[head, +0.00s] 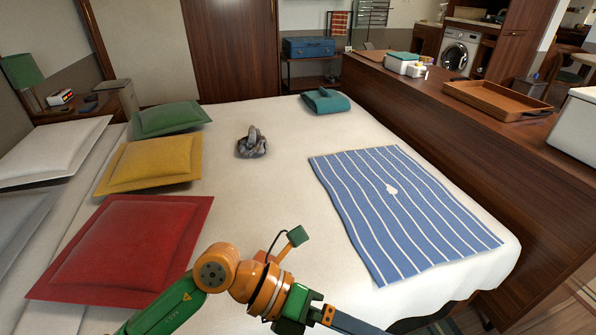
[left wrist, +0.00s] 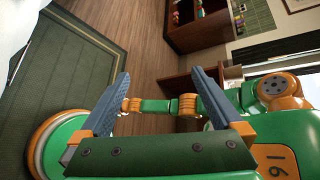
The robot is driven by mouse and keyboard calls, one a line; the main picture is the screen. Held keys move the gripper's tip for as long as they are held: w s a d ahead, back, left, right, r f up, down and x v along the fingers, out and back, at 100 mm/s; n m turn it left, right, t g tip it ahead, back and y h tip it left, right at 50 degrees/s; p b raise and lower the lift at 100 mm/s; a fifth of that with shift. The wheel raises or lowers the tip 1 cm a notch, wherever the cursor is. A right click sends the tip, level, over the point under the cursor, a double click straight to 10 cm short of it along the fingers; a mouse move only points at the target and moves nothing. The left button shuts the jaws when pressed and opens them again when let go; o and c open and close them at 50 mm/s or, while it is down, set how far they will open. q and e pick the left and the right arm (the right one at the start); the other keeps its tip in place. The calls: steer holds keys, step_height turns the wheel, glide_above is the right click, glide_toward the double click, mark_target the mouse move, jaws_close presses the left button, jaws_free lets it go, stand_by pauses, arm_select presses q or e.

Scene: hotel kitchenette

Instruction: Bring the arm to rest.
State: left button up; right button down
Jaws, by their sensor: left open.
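My left arm comes in at the bottom of the head view, with its gripper (head: 350,322) low over the near edge of the bed; the fingertips are cut off by the frame. In the left wrist view the two blue-grey fingers of the left gripper (left wrist: 160,75) are spread apart. Nothing is between them, and wood floor shows behind. My right gripper cannot be made out in either view.
The white bed (head: 270,195) holds red (head: 125,250), yellow (head: 150,163) and green (head: 168,118) pillows, a grey object (head: 252,143), a teal folded cloth (head: 325,101) and a blue striped cloth (head: 400,210). A wooden counter (head: 470,130) with a tray (head: 497,100) runs along the right.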

arm_select(q)
steer(key=w+r+n+t+h, duration=0.3)
steer(key=r+n+t+h, duration=0.25)
steer(key=r+h, duration=0.55)
steer(key=w+a+r+n+t+y, duration=0.3)
steer(key=w+a+r+n+t, duration=0.3)
steer(key=n+t, duration=0.65)
steer(key=w+a+f+n+t+y, duration=0.1)
steer(key=w+a+f+n+y, duration=0.2)
steer(key=a+f+n+y, duration=0.6)
steer(key=w+a+f+n+t+y, duration=0.1)
steer(key=w+a+f+n+y, duration=0.3)
steer(key=a+f+n+y, duration=0.5)
steer(key=s+a+f+n+g+y, duration=0.1)
steer(key=s+f+n+g+y, duration=0.3)
steer(key=s+f+g, duration=1.3)
steer(key=s+f+n+t+h, duration=0.1)
steer(key=s+f, duration=0.2)
steer(key=f, duration=0.7)
steer(key=s+f+t, duration=0.2)
steer(key=s+f, duration=0.1)
steer(key=f, duration=0.7)
steer(key=s+a+f+g, duration=0.2)
steer(key=s+a+f, duration=0.1)
steer(key=s+f, duration=0.8)
step_height(320, 180, up, 18)
steer(key=p, duration=1.7)
steer(key=shift+s+d, duration=0.25)
steer(key=shift+s, duration=0.1)
